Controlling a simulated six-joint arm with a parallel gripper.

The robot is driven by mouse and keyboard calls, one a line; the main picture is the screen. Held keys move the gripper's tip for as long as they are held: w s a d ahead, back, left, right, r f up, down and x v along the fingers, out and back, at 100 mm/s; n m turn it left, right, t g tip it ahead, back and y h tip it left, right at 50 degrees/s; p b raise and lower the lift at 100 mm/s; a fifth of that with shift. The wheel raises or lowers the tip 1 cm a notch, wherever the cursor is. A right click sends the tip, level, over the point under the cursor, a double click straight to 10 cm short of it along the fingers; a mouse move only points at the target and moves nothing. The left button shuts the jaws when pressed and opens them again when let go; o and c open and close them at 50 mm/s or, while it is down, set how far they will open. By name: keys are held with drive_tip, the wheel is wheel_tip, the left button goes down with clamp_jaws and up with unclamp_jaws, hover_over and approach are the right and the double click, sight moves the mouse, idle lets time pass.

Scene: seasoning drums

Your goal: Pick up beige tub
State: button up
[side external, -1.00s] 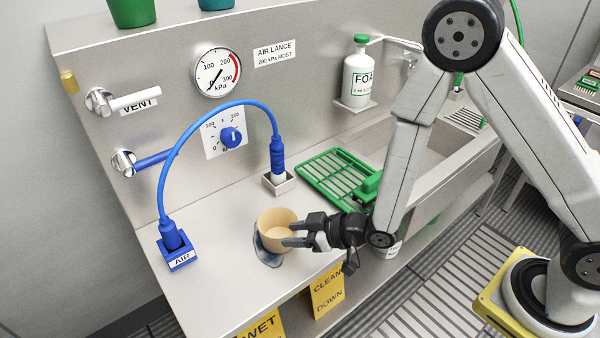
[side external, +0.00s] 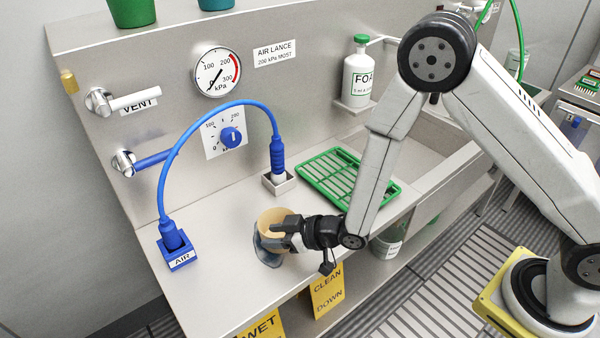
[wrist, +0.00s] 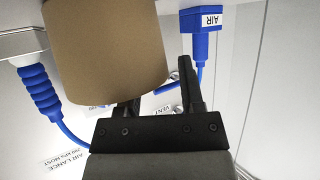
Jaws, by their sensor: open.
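The beige tub (side external: 268,219) stands on the metal counter near its front edge. In the wrist view the tub (wrist: 105,50) fills the upper left. My gripper's right finger (wrist: 163,92) stands clear to the tub's right, while the left finger is mostly hidden behind the tub. I cannot tell whether either finger touches it.
A blue hose arches from the AIR block (side external: 178,250) to a socket (side external: 279,183) behind the tub. A green rack (side external: 345,178) lies to the right, with a white foam bottle (side external: 357,78) behind. Counter left of the tub is clear.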

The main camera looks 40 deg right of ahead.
clamp_jaws()
idle(0.5)
drive_tip(key=shift+r, duration=0.1)
wheel_tip(320, 180, up, 10)
idle(1.0)
idle(0.5)
